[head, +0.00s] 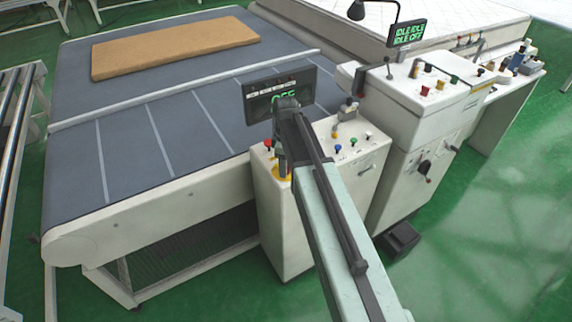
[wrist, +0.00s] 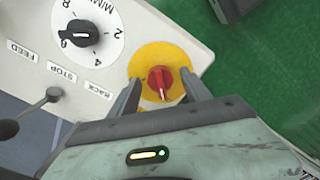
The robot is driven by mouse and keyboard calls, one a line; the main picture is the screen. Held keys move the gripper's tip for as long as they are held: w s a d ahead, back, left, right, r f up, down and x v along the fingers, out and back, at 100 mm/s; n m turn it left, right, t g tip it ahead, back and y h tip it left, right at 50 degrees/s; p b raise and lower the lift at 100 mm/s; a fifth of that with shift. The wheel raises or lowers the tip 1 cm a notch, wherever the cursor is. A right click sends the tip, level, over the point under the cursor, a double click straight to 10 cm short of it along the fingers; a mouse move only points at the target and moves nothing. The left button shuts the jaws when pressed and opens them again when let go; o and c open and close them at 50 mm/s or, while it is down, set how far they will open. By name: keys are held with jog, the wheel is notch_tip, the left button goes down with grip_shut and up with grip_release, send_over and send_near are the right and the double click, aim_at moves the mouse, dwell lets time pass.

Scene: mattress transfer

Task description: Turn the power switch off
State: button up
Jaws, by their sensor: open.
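The power switch appears to be the red rotary knob (wrist: 160,78) on a round yellow plate, on a pale control panel (wrist: 205,40). Its white pointer mark faces toward my gripper. My gripper (wrist: 160,86) is open, with one dark finger on each side of the knob; I cannot tell whether either finger touches it. In the head view my gripper (head: 281,160) points down at the panel's front left corner. The yellow plate (head: 282,174) shows there only in part, and the knob is hidden behind my gripper.
A black dial (wrist: 82,33) and FEED, STOP and BACK labels lie left of the knob. A display (head: 262,86) with green letters, partly hidden by my arm, stands behind. A conveyor (head: 150,130) carries a tan mattress (head: 175,48). A taller console (head: 425,95) stands right.

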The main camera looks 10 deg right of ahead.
notch_tip(320, 180, up, 8)
jog(key=p, duration=0.8)
jog(key=shift+f, duration=0.1)
jog(key=shift+f+b, duration=0.1)
jog(key=shift+b, duration=0.2)
jog(key=shift+m, duration=0.6)
jog(key=s+f+b, duration=0.1)
jog(key=s, duration=0.1)
jog(key=s+f+b, duration=0.1)
jog(key=s, duration=0.1)
jog(key=s+f+b, duration=0.2)
jog(key=shift+a, duration=0.1)
jog(key=s+m, duration=0.8)
jog(key=m, duration=0.3)
jog(key=shift+s+f+m+b, duration=0.3)
jog(key=shift+s+f+b, duration=0.05)
jog(key=shift+f+b, duration=0.1)
